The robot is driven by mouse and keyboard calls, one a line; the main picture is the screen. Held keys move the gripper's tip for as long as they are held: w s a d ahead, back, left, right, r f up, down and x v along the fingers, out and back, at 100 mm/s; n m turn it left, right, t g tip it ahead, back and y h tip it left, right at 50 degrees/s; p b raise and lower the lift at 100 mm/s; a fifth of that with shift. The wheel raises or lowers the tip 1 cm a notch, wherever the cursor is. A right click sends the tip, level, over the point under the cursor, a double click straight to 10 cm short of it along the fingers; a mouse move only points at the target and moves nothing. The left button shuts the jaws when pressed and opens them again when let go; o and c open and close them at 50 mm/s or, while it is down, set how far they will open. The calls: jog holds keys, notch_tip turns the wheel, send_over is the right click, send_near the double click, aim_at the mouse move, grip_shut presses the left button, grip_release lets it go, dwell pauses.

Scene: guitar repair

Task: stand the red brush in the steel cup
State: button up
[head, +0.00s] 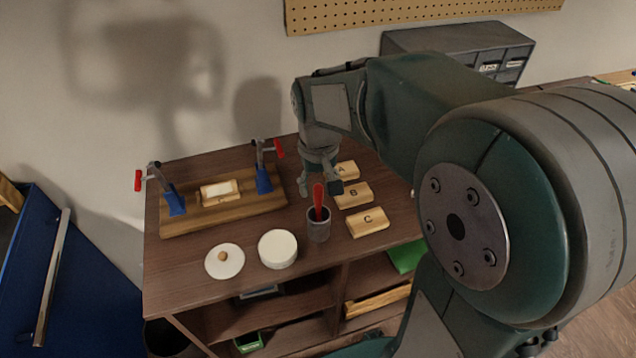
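The red brush (318,196) stands nearly upright in the steel cup (319,230), its red end sticking up above the rim and its lower end hidden inside. The cup stands on the wooden table top (190,265). My gripper (320,188) points down just behind and above the cup in the head view. Its two fingers are spread apart, with the brush's red top showing between them in the picture. I cannot tell whether either finger touches the brush; they do not look closed on it.
Wooden blocks marked A (347,170), B (353,195) and C (368,222) lie right of the cup. A white round container (277,249) and a knobbed white lid (224,262) are left of it. A board (240,206) with two blue clamps lies behind.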

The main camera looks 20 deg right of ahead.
jog(key=shift+r, duration=0.1)
notch_tip(320, 180, up, 12)
dwell(0.5)
dwell(0.9)
jog(key=s+f+t, duration=0.2)
jog(key=s+t, duration=0.1)
jog(key=s, duration=0.4)
jog(key=s+f+t, duration=0.2)
jog(key=s, duration=0.5)
jog(key=shift+f+t, duration=0.3)
jog(key=shift+t, duration=0.1)
jog(key=shift+s, duration=0.1)
dwell(0.6)
